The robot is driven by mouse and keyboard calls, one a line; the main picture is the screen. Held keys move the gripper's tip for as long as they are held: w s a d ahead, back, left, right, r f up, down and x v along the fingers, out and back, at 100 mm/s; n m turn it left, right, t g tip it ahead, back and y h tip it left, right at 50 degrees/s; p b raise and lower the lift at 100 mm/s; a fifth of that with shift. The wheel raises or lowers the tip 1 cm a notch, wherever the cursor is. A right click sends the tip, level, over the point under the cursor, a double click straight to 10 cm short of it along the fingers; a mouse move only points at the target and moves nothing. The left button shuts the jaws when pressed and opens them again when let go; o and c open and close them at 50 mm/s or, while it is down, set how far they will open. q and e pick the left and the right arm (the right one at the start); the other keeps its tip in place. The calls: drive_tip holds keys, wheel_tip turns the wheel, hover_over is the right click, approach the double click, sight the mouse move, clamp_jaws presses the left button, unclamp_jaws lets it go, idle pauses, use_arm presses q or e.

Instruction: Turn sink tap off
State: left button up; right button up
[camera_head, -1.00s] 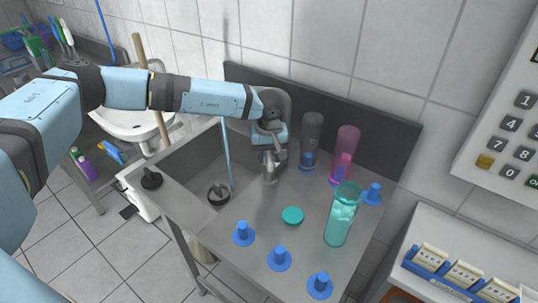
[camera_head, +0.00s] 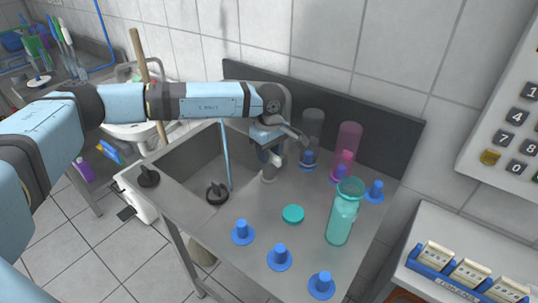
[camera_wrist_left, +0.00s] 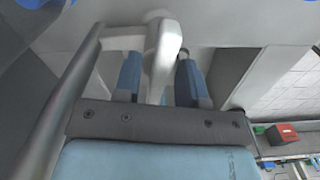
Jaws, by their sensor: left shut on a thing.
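The grey metal sink tap (camera_head: 268,173) stands on the steel counter right of the basin. A thin light-blue stream of water (camera_head: 226,155) runs down into the basin. My left gripper (camera_head: 268,150) is at the top of the tap and hides part of it. A grey bar (camera_head: 293,131) sticks out to the right by the gripper; it looks like the tap's lever. In the left wrist view, the two blue fingers (camera_wrist_left: 160,78) are shut on a pale grey part of the tap (camera_wrist_left: 166,40). A long grey tube runs along the left there. My right gripper is out of view.
Clear (camera_head: 313,128) and pink (camera_head: 348,140) cylinders stand behind right of the tap. A teal bottle (camera_head: 342,222), a teal cap (camera_head: 293,214) and several blue stoppers (camera_head: 279,257) are on the counter. A dark backsplash (camera_head: 380,135) stands behind. The basin (camera_head: 185,165) lies left.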

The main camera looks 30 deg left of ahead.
use_arm(q)
drive_tip(key=shift+n+b, duration=0.3)
drive_tip(key=shift+n, duration=0.9)
drive_tip(key=o, duration=0.5)
drive_tip(key=shift+o, duration=0.2)
drive_tip(key=shift+r, duration=0.15)
wheel_tip(320, 180, up, 14)
drive_tip(key=shift+f+b, duration=0.2)
drive_tip(key=shift+b, duration=0.2)
drive_tip(key=shift+s+f, duration=0.1)
